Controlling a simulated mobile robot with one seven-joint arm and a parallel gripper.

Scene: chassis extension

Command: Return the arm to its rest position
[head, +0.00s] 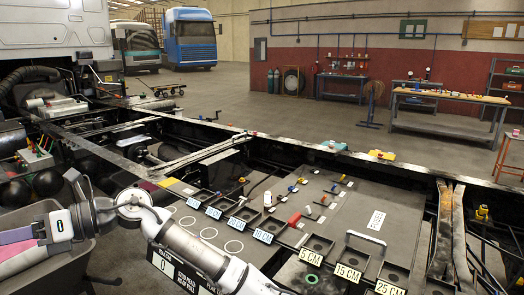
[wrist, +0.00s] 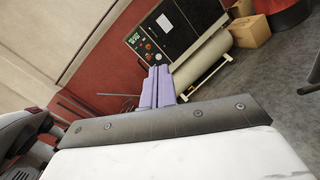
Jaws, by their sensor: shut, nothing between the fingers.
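My gripper (wrist: 158,72) shows in the wrist view as two purple fingers side by side, shut with nothing between them. They point toward a dark machine and a tank and appear clear of both. In the head view my arm runs from the bottom middle up and left to a bent joint, then on to the left edge. The gripper end is cut off at that edge, where only a purple part shows. The arm hides part of the chassis deck behind it.
A grey bin (head: 75,277) sits under the arm at lower left. The chassis deck holds labelled black trays (head: 348,273) and a grey handle (head: 366,238). The wrist view shows the machine (wrist: 158,45), its tank (wrist: 203,68) and a cardboard box (wrist: 250,32). Open floor lies beyond the chassis.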

